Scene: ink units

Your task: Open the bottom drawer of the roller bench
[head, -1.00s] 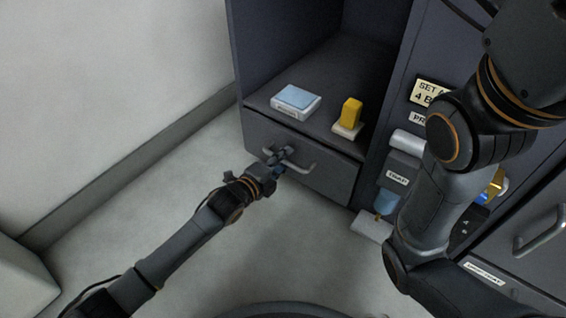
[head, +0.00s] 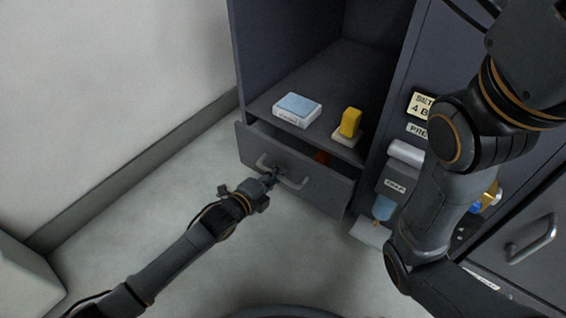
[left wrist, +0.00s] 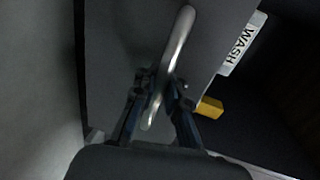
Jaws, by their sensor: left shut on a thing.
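The bottom drawer (head: 318,190) of the roller bench (head: 391,100) is dark grey and stands partly open, with a dark gap behind its front. Something red-orange (head: 321,157) shows inside it. My left gripper (head: 272,178) is shut on the drawer's bar handle (head: 295,184). In the left wrist view the two fingers (left wrist: 162,88) close around the silvery handle (left wrist: 178,40), which runs at a slant between them. My right arm stands at the right of the head view, and its gripper is out of the picture.
On the shelf above the drawer lie a blue-and-white box (head: 297,110) and a yellow block (head: 350,122) on a pale base. A bottle with blue liquid (head: 383,208) hangs to the right. A pale wall (head: 110,80) stands at left. The floor (head: 200,180) before the drawer is clear.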

